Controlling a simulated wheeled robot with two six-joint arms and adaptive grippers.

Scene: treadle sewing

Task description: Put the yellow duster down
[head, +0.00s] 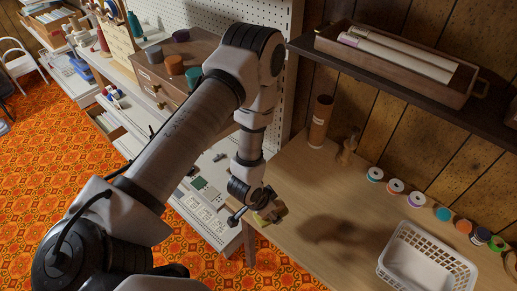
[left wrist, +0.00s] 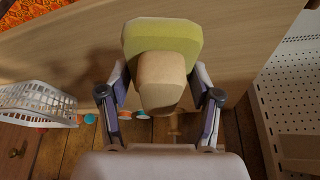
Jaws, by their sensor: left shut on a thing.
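The yellow duster has a yellow-green head (left wrist: 162,38) and a tan block-like part (left wrist: 161,80) in the left wrist view. My left gripper (left wrist: 160,94) has its fingers on both sides of the tan part and is shut on it. In the head view my left gripper (head: 254,207) is over the left end of the wooden table (head: 330,215), with a little of the duster (head: 263,219) showing beneath it. Whether the duster touches the tabletop cannot be told. My right gripper is not in view.
A white basket (head: 428,262) stands at the table's front right. A row of coloured spools, including a white-topped one (head: 395,186), lines the back. A brown cylinder (head: 320,120) and a small wooden figure (head: 348,147) stand at the back left. The middle is clear.

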